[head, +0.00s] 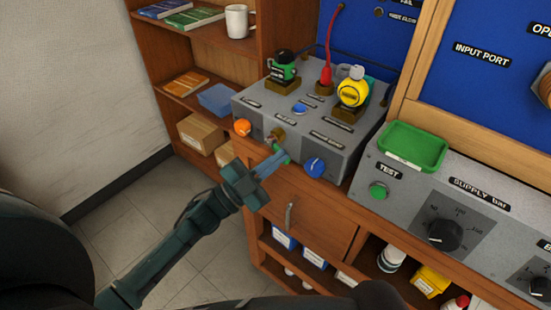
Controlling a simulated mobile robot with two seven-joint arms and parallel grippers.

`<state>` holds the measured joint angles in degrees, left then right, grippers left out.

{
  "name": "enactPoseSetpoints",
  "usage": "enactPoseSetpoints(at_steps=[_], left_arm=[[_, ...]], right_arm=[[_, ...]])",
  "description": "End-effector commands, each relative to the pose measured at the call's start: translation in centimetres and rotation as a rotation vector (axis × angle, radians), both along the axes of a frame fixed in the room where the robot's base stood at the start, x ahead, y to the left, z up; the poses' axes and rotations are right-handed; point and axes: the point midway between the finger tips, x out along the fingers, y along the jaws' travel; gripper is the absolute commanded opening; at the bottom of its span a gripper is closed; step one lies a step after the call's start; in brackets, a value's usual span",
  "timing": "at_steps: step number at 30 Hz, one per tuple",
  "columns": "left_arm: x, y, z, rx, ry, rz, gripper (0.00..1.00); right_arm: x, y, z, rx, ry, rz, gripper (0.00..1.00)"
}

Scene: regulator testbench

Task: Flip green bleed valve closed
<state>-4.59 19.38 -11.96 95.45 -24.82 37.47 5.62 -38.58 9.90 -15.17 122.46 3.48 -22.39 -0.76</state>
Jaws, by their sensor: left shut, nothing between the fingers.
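The green bleed valve (283,152) is a small green lever by a brass fitting (277,135) on the front of the grey regulator box (330,150). My left gripper (276,158) reaches in from the lower left with its fingers shut and empty. Its fingertips are at the green lever and partly cover it. I cannot tell whether they touch it, nor clearly which way the lever points. My right gripper is not in view.
An orange knob (242,127) and a blue knob (314,168) flank the valve. A green-topped regulator (284,67) and a yellow gauge (353,92) stand on the box. A green tray (412,146) lies on the test panel (400,190) at right. A shelf (205,43) stands behind left.

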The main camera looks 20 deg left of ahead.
Motion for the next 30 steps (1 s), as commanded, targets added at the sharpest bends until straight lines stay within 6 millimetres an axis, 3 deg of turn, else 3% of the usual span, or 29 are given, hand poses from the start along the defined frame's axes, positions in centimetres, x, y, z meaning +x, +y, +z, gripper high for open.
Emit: enactPoseSetpoints(at_steps=[20,30], left_arm=[[0.08,0.22,-0.42,0.114,-0.041,0.0,0.0],[0.24,0.65,-0.94,0.285,-0.102,-0.001,0.0]], right_arm=[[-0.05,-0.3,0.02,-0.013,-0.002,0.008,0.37],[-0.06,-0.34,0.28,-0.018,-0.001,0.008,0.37]])
